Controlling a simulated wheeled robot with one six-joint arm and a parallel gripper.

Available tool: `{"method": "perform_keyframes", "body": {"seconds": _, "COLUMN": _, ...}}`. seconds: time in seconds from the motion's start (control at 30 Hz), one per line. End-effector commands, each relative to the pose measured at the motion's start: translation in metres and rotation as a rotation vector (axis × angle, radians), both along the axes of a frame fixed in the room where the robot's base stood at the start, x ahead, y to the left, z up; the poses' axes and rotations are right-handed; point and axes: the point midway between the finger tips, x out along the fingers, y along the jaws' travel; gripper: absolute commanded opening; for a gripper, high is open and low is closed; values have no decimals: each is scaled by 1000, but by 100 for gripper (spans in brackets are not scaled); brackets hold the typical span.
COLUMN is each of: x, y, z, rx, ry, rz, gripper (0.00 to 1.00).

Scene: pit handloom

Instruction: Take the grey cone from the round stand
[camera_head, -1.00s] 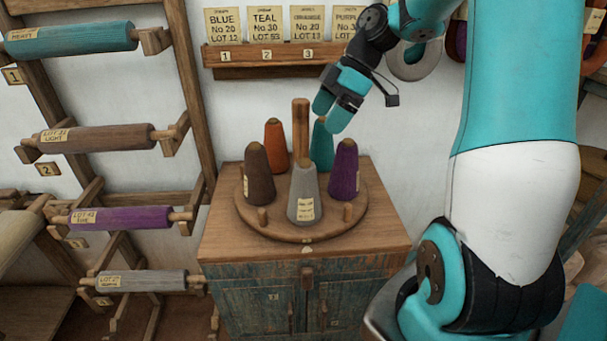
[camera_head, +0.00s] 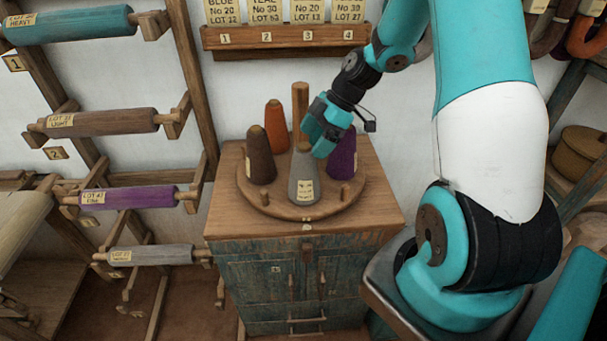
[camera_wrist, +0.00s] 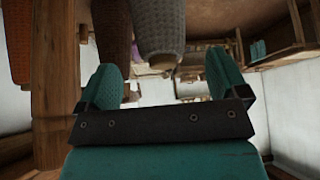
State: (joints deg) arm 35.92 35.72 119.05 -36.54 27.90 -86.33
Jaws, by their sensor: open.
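The grey cone (camera_head: 304,178), with a pale label, stands upright at the front of the round stand (camera_head: 300,210). My gripper (camera_head: 318,146) is open and empty, at the right of the grey cone's top and partly over it. In the wrist view the scene appears upside down. There the grey cone (camera_wrist: 160,28) hangs from the top edge, its tip between the two teal fingers (camera_wrist: 165,82) from side to side. The head view does not show clearly whether a finger touches the cone.
On the stand are a brown cone (camera_head: 260,155), an orange cone (camera_head: 277,126), a purple cone (camera_head: 343,155) and a wooden centre post (camera_head: 299,105). Short empty pegs (camera_head: 265,198) stand at the front. A rack with labelled rolls (camera_head: 125,198) is at left. A card shelf (camera_head: 285,38) hangs behind.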

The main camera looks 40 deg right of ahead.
Motion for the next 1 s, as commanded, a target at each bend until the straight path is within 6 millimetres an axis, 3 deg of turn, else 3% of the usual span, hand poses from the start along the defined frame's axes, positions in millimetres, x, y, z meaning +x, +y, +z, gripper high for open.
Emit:
{"method": "perform_keyframes", "body": {"seconds": 0.33, "x": 9, "y": 24, "z": -34, "rx": 3, "ry": 3, "rz": 3, "gripper": 92}}
{"method": "perform_keyframes", "body": {"seconds": 0.6, "x": 10, "y": 25, "z": -39, "rx": 0, "ry": 1, "rz": 1, "gripper": 92}}
{"method": "perform_keyframes", "body": {"seconds": 0.67, "x": 10, "y": 25, "z": -39, "rx": 0, "ry": 1, "rz": 1, "gripper": 81}}
{"method": "perform_keyframes", "body": {"seconds": 0.93, "x": 10, "y": 25, "z": -39, "rx": 0, "ry": 1, "rz": 1, "gripper": 19}}
{"method": "perform_keyframes", "body": {"seconds": 1.0, "x": 10, "y": 25, "z": -38, "rx": 1, "ry": 0, "rz": 1, "gripper": 18}}
